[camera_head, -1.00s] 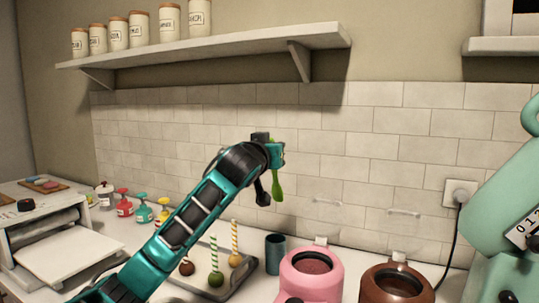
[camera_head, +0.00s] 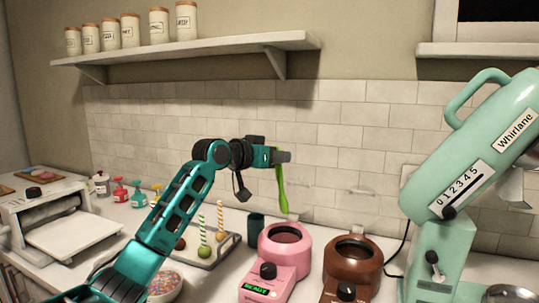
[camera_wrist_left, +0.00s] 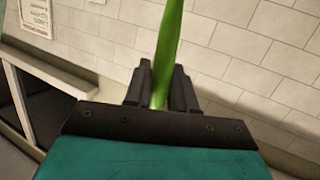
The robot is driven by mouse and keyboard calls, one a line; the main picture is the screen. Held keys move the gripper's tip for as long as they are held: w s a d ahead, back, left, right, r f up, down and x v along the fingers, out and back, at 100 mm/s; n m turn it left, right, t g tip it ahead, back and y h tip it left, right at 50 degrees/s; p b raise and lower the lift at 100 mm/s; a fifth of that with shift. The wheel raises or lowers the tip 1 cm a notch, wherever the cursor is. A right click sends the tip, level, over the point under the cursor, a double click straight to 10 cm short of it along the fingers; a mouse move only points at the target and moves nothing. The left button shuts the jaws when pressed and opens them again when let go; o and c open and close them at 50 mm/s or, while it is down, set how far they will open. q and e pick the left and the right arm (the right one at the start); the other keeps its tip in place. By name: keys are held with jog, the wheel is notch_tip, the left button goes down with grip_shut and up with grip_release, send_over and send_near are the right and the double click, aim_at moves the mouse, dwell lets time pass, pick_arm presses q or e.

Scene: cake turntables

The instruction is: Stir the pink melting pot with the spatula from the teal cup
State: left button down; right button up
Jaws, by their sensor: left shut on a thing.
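My left gripper (camera_head: 281,157) is shut on a green spatula (camera_head: 283,192), which hangs down from the jaws. The spatula's lower end is in the air above the pink melting pot (camera_head: 264,249), near its open top. In the left wrist view the green spatula (camera_wrist_left: 167,45) stands between the two dark fingers (camera_wrist_left: 160,88). The pink pot has a dark round opening, a black knob and a lit green display. The teal cup (camera_head: 256,229) stands behind and left of the pink pot; its inside is not visible. My right gripper is not in view.
A brown melting pot (camera_head: 352,263) stands right of the pink one. A mint stand mixer (camera_head: 440,250) is at the right. A tray with cake pops (camera_head: 232,241) and a bowl of sprinkles (camera_head: 164,284) are at the left. A shelf with jars (camera_head: 185,48) is above.

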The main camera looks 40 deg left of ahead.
pick_arm(q)
jog(key=shift+d+f, duration=0.1)
jog(key=shift+f, duration=0.3)
notch_tip(320, 180, down, 5)
jog(key=b, duration=0.2)
jog(key=shift+b, duration=0.4)
notch_tip(320, 180, down, 6)
jog(key=shift+r+b, duration=0.25)
jog(key=shift+b, duration=0.95)
jog(key=shift+f, duration=0.15)
jog(key=shift+f, duration=0.45)
